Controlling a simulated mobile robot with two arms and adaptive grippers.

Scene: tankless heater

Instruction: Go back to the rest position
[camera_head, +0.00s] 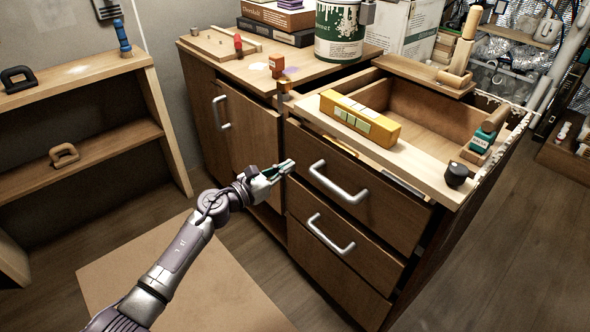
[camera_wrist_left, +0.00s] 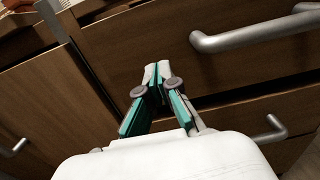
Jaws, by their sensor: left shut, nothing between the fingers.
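My left gripper (camera_head: 284,168) is shut and empty in the head view, reaching in from the lower left. Its tips are close to the wooden cabinet, left of the upper drawer handle (camera_head: 338,182). In the left wrist view my left gripper (camera_wrist_left: 156,70) has its fingertips together with nothing between them. The drawer front and a metal handle (camera_wrist_left: 255,32) lie beyond it; the tips appear apart from the handle. My right gripper does not show in either view.
The cabinet (camera_head: 250,137) carries a yellow box (camera_head: 360,118), a green-and-white can (camera_head: 340,32) and several tools. A lower drawer handle (camera_head: 330,234) sticks out. A wooden shelf (camera_head: 80,85) stands at the left. Cardboard (camera_head: 190,275) covers the floor beneath my arm.

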